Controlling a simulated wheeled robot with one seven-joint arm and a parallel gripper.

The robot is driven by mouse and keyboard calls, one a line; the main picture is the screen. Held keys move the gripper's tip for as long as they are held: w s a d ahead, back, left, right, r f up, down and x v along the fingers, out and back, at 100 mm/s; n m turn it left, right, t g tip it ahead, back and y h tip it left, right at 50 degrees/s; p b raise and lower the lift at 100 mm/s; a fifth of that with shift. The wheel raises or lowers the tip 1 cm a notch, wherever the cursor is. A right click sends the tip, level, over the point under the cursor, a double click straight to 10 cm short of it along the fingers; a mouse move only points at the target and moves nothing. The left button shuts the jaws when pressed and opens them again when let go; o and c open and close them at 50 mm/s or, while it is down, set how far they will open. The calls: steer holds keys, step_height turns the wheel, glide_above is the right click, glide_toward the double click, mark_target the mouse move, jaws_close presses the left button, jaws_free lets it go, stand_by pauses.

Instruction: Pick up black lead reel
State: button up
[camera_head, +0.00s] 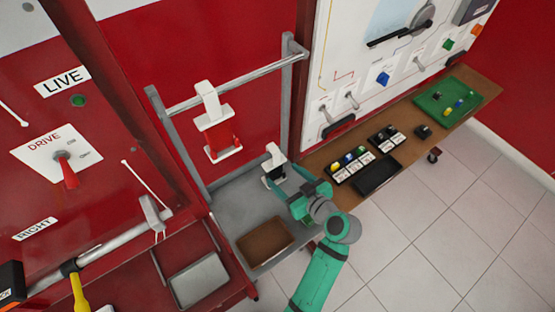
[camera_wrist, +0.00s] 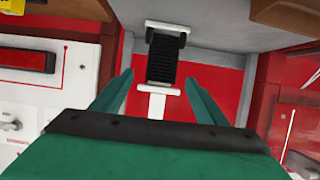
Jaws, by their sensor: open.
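The black lead reel (camera_wrist: 162,60) is a ribbed black spool with white end pieces. In the head view the reel (camera_head: 271,172) stands low over the grey shelf, its white top showing and its lower part partly hidden by my gripper. My gripper (camera_head: 290,183) is close beside it, with its green fingers toward it. In the wrist view my gripper (camera_wrist: 160,95) has its two fingers spread wide, with the reel between and beyond them. Nothing is held. I cannot tell whether a finger touches the reel.
A red reel (camera_head: 221,138) with white ends hangs from the grey rail (camera_head: 240,75) to the left. A brown tray (camera_head: 264,241) lies on the grey shelf (camera_head: 231,208). A brown bench (camera_head: 407,156) with small parts, black trays and a green tray (camera_head: 482,88) is right.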

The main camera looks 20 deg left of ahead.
mark_target(277, 169)
steer(key=x, duration=0.6)
steer(key=shift+w, duration=0.25)
steer(key=a, duration=0.1)
steer(key=w+a, duration=0.1)
steer(key=a, duration=0.1)
steer(key=shift+w+f, duration=0.25)
steer(key=shift+f, duration=0.15)
steer(key=shift+w+a+f, duration=0.3)
steer(key=shift+w+a, duration=0.1)
